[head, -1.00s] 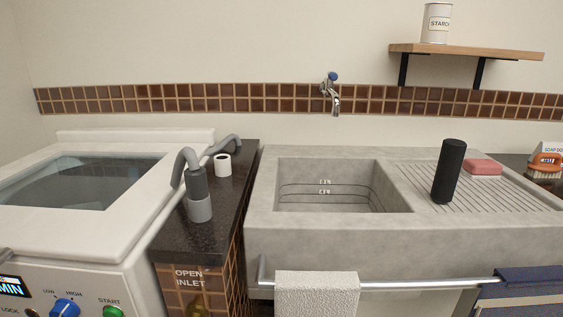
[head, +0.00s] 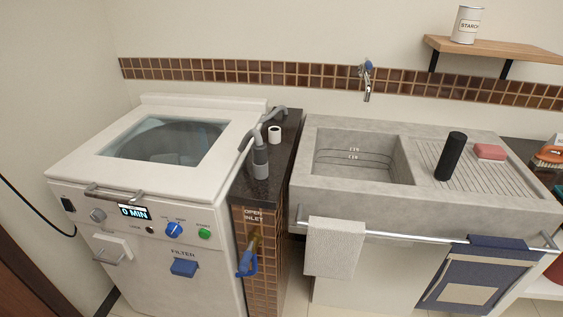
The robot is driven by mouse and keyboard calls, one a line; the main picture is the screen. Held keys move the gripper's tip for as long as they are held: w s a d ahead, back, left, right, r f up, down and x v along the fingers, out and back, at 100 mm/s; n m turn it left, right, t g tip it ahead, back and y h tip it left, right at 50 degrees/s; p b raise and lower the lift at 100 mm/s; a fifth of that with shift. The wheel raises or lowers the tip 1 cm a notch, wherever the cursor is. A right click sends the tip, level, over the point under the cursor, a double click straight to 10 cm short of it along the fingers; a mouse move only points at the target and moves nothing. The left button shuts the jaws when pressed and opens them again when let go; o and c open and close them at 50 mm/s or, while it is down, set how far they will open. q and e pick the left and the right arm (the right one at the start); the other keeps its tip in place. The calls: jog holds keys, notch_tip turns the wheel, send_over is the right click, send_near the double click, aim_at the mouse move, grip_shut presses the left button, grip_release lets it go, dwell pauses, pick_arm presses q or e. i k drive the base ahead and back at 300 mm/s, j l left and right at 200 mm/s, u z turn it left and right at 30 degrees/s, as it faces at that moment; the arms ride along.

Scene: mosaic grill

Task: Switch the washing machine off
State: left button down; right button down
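The white washing machine (head: 75,165) stands at the left in the head view, its lid with a dark window closed. Its front panel has a display (head: 134,212) reading "0 MIN", a black switch (head: 68,204) at the far left, a grey knob (head: 97,215), a blue knob (head: 174,230) and a green start button (head: 205,234). Whether the black switch is on or off is too small to tell. A blue filter handle (head: 184,267) sits lower on the front. Neither of my grippers shows in the head view.
A dark narrow counter (head: 262,193) with a grey hose (head: 260,160) and white roll stands between the machine and the concrete sink (head: 330,190). A blue-handled inlet valve (head: 246,262) is below it. A rail (head: 390,235) with a towel (head: 335,248) juts out before the sink.

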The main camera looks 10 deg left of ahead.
aim_at(67, 205)
jog(key=u, duration=1.4)
